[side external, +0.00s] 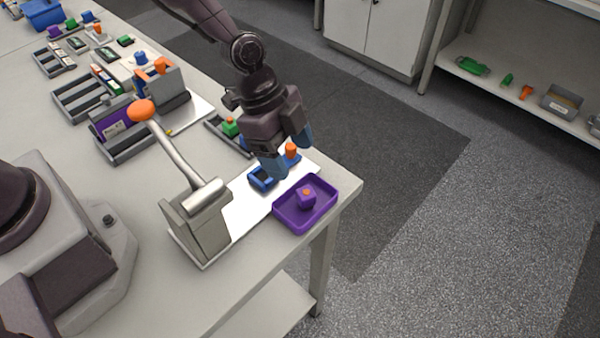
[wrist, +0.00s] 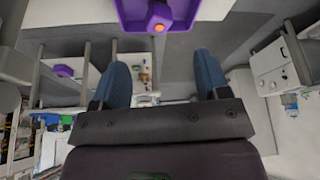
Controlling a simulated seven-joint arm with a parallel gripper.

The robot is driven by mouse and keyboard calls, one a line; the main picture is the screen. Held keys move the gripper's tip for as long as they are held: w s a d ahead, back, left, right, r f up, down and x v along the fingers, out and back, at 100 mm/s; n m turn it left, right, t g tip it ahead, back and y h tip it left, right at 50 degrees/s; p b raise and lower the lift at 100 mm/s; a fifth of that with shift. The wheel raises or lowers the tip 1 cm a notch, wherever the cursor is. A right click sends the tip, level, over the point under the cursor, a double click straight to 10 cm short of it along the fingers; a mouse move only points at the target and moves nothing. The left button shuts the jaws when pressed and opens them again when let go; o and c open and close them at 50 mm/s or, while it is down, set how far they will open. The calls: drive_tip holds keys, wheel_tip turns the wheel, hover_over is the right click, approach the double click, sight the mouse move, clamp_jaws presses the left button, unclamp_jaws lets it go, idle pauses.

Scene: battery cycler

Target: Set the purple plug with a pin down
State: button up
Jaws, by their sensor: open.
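The purple plug (side external: 306,198) with an orange pin on top sits in a shallow purple tray (side external: 329,204) at the table's near corner. The plug (wrist: 158,17) and tray (wrist: 125,14) also show at the top edge of the wrist view, partly cut off. My gripper (side external: 289,156) has blue fingers, spread apart with nothing seen held between them. It is above the white board, up and left of the tray in the side view, apart from the plug. In the wrist view the open fingers (wrist: 162,68) point toward the tray side.
A blue holder (side external: 262,179) and an orange-topped piece (side external: 291,151) stand on the white board (side external: 240,212) close to my fingers. A grey stand with an orange-knobbed lever (side external: 172,150) is left of them. Grey racks (side external: 85,98) fill the table's far left.

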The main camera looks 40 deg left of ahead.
drive_tip(key=s+a+r+n+t+y, duration=0.1)
drive_tip(key=s+a+r+n+y, duration=0.2)
drive_tip(key=a+r, duration=0.45)
drive_tip(key=s+a+r+n+t+y, duration=0.15)
drive_tip(key=s+a+r+n, duration=0.3)
drive_tip(key=r, duration=0.55)
drive_tip(key=s+a+r+n+t, duration=0.2)
drive_tip(key=s+a+r+n, duration=0.3)
drive_tip(key=s+n, duration=0.3)
drive_tip(key=shift+s+a+r, duration=0.15)
drive_tip(key=shift+s+r, duration=0.65)
drive_tip(key=shift+s, duration=0.05)
